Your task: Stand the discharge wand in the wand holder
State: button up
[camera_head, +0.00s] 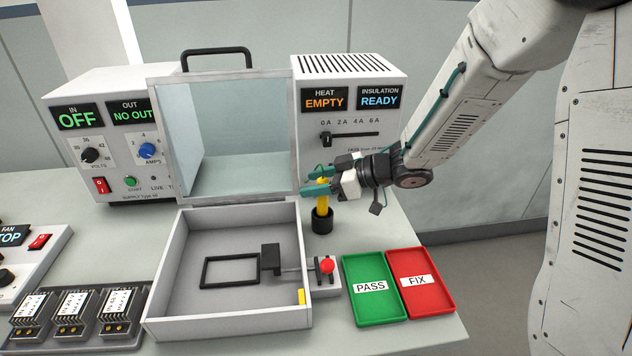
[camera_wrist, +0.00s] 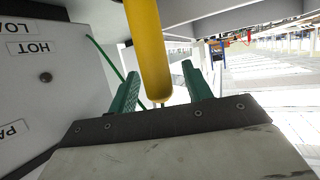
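The yellow discharge wand (camera_head: 322,206) stands upright, with its lower end inside the black wand holder (camera_head: 322,222) behind the tray. Its top is partly hidden by my gripper in the head view. My gripper (camera_head: 319,182) reaches in from the right, with its green fingers on either side of the wand's upper part. In the wrist view, the yellow wand (camera_wrist: 148,45) runs between the spread fingers of my gripper (camera_wrist: 160,75). A gap shows on its right side, and the left finger looks close to it. My gripper is open.
A lidded grey test box (camera_head: 165,270) sits left of the holder, its clear lid raised. A red button (camera_head: 327,265), green PASS tray (camera_head: 372,306) and red FIX tray (camera_head: 428,300) lie in front. The heat and insulation unit (camera_head: 350,70) stands close behind.

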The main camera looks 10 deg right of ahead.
jog(key=v, duration=0.7)
jog(key=shift+s+d+r, duration=0.15)
jog(key=shift+s+d, duration=0.05)
jog(key=shift+d, duration=0.15)
